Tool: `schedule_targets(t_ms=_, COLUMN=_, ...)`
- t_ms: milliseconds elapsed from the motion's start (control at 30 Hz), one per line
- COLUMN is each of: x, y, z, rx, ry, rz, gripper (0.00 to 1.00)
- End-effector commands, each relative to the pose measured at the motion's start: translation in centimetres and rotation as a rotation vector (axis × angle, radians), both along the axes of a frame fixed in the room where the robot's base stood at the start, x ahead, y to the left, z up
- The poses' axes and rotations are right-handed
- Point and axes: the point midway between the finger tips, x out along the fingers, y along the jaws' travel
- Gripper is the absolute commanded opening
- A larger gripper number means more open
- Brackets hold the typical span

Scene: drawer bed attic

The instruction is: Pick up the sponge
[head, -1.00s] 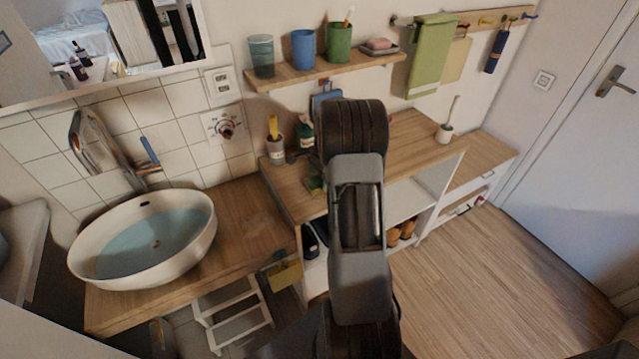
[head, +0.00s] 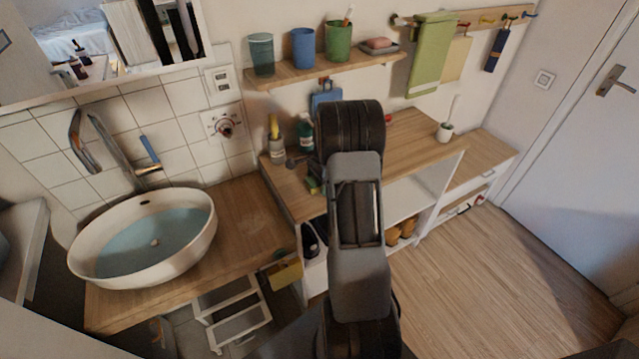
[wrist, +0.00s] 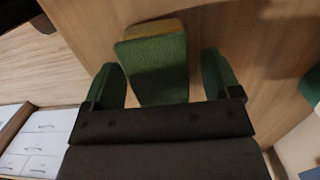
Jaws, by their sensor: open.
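The sponge, with a green face and a yellow-brown side, lies on a wooden surface in the wrist view (wrist: 158,68). A small green piece beside my arm on the wooden counter in the head view (head: 313,186) looks like it. My gripper (wrist: 162,76) is open and empty, its two green fingers on either side of the sponge's near end. A gap shows on each side. I cannot tell how far the fingertips are above the surface.
A bottle (head: 305,132) and a cup with a yellow brush (head: 276,148) stand close by on the counter. A shelf with cups (head: 330,72) is above. The basin (head: 145,240) is at left. A white toilet brush (head: 446,130) stands at right.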

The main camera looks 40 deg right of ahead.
Motion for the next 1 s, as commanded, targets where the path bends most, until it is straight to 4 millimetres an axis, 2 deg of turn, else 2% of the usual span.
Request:
schedule_targets(t_ms=333, x=-0.01, y=0.01, z=-0.12, rx=0.000, ry=0.000, rz=0.000, gripper=0.83)
schedule_targets(t_ms=900, x=0.00, y=0.00, z=-0.11, rx=0.000, ry=0.000, rz=0.000, gripper=0.30)
schedule_targets(t_ms=1000, x=0.00, y=0.00, z=-0.11, rx=0.000, ry=0.000, rz=0.000, gripper=0.30)
